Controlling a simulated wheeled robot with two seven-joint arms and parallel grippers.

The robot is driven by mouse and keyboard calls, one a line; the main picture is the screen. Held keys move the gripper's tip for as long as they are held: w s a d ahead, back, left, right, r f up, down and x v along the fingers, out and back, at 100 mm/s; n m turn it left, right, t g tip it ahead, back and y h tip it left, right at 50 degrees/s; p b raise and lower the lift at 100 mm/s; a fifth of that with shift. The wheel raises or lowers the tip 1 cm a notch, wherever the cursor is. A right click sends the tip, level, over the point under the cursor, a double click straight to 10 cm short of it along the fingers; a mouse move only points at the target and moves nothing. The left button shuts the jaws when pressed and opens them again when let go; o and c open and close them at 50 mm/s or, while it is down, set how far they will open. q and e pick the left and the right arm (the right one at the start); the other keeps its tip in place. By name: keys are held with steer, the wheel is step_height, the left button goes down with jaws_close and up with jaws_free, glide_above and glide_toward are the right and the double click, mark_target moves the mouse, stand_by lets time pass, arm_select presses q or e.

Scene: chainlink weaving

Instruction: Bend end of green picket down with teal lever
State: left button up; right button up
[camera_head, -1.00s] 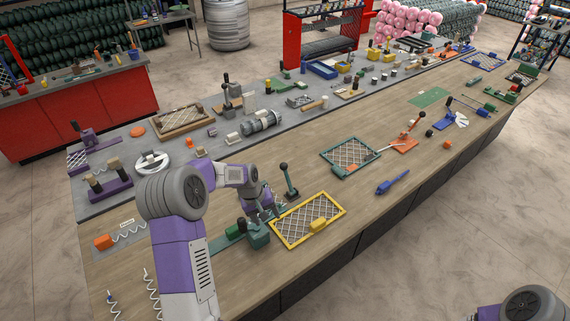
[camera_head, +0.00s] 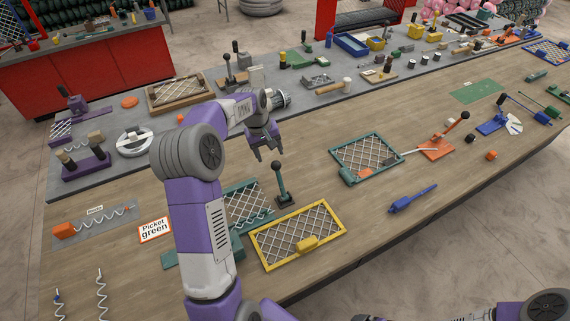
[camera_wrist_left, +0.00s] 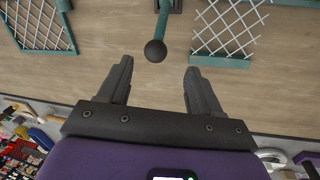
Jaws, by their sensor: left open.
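The teal lever (camera_head: 281,185) stands upright on a small dark base on the wooden bench, with a dark ball knob on top. My left gripper (camera_head: 267,154) is open and empty, just behind and above the knob in the head view. In the left wrist view the lever's knob (camera_wrist_left: 155,51) is beyond and between the open fingertips (camera_wrist_left: 158,68), apart from them. A teal frame with wire mesh (camera_head: 247,207) lies left of the lever, partly hidden by my left arm. A "Picket green" card (camera_head: 154,229) lies left of my arm. I cannot make out a separate green picket or its end.
A yellow mesh frame (camera_head: 338,236) lies in front of the lever. Another teal mesh frame (camera_head: 394,146) lies to its right, near an orange-based lever (camera_head: 437,148). A blue tool (camera_head: 412,199) lies near the front edge. Bare bench lies right of the lever.

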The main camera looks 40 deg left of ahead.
mark_target(275, 163)
arm_select(q)
steer(key=f, duration=0.3)
steer(key=w+f, duration=0.1)
steer(key=f, duration=0.2)
steer(key=w+d+f+b, duration=0.1)
steer(key=f, duration=0.1)
steer(key=shift+w+f, duration=0.1)
steer(key=shift+f, duration=0.3)
jaws_close()
